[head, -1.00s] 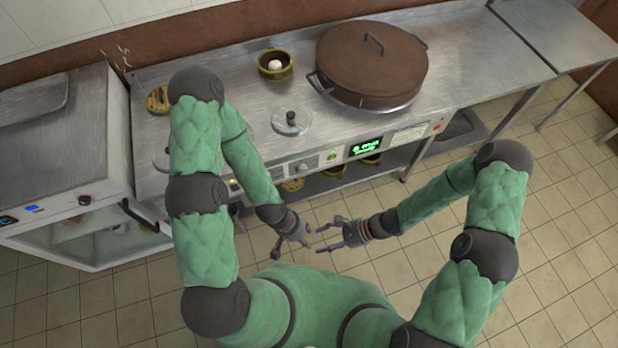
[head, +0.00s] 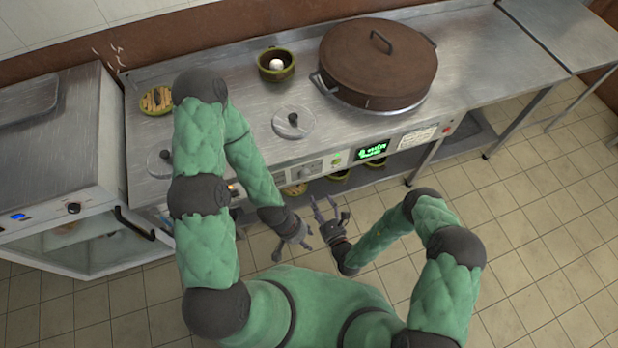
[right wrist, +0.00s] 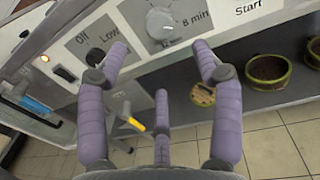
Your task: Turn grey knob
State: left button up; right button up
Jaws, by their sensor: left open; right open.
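The grey knob (right wrist: 160,24) is on the stove's front panel, at the top of the right wrist view, beside labels reading "Off", "Low" and "8 min". In the head view it is a small round knob (head: 311,168) left of the green display. My right gripper (head: 327,208) is open and empty in front of the panel, its fingers pointing up toward it. In the right wrist view its purple fingers (right wrist: 157,62) are spread below the knob, apart from it. My left gripper (head: 294,240) is open and empty, lower and just left of the right one.
A large brown lidded pot (head: 375,60) stands on the steel counter (head: 225,65). A glass lid (head: 293,122) and a green pot (head: 276,65) are nearby. Small bowls sit on the shelf below the panel. A glass-fronted cabinet (head: 85,225) stands at left. Open tiled floor lies right.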

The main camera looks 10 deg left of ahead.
aim_at(306, 177)
jog(key=b+x, duration=0.2)
jog(key=x, duration=0.8)
jog(key=shift+w+a, duration=0.2)
jog(key=c, duration=1.1)
